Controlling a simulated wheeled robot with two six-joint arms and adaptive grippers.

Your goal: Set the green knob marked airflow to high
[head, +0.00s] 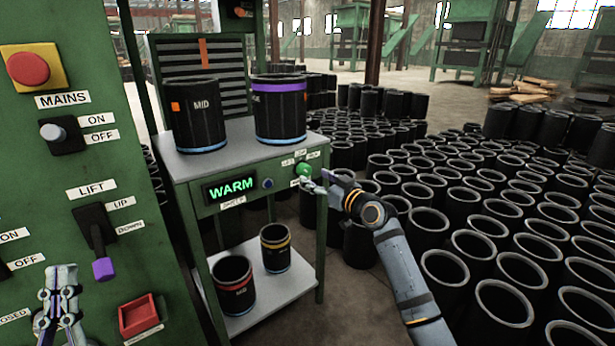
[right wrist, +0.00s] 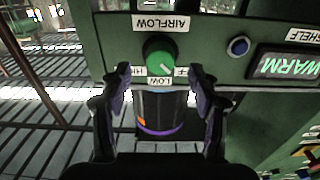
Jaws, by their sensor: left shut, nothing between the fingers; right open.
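The green airflow knob (head: 303,170) is on the front edge of the shelf unit, right of the lit WARM display (head: 231,188). In the right wrist view the green knob (right wrist: 160,57) shows close up, with the picture upside down. Its pale pointer line slants to the lower right, toward the side between the LOW and OFF labels; HIGH is on the left. My right gripper (head: 313,184) is open, just in front of the knob. Its fingertips (right wrist: 156,78) spread either side, apart from the knob. My left gripper (head: 61,285) is shut and empty at lower left.
A blue button (head: 267,183) sits between display and knob. Black sleeves marked MID (head: 193,115) stand on the shelf unit's top and lower shelf. The green panel (head: 80,165) at left carries a red button and levers. Many black sleeves (head: 450,205) fill the floor at right.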

